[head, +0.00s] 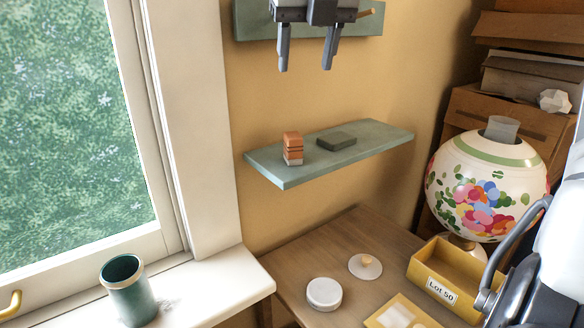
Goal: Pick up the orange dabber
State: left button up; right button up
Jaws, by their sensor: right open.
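The orange dabber (293,146) appears to be the small upright orange block with dark bands and a pale base. It stands near the left end of the green wall shelf (372,150). My right gripper (305,65) is at the top of the head view, with its two fingers pointing down, apart and empty. It appears above the dabber in the picture and is not touching it. My left gripper is not seen.
A flat dark green block (337,141) lies right of the dabber. An upper green shelf (252,22) is partly hidden behind my gripper. Below are a white round tub (324,294), a yellow box (455,266) and a flowered lamp globe (490,190). A green cup (128,290) stands on the sill.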

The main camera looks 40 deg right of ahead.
aim_at(294, 135)
jog(key=x, duration=1.2)
jog(key=shift+s+a+f+b, duration=0.2)
jog(key=shift+f+b, duration=0.15)
jog(key=shift+b, duration=0.05)
jog(key=shift+a+p+x, duration=0.2)
jog(key=shift+p+x, duration=0.05)
jog(key=shift+x, duration=1.05)
jog(key=shift+a+p+x, duration=0.15)
jog(key=shift+p+x, duration=0.05)
jog(key=shift+x, duration=1.1)
jog(key=c, duration=1.1)
jog(key=shift+c, duration=0.2)
jog(key=shift+r, duration=0.1)
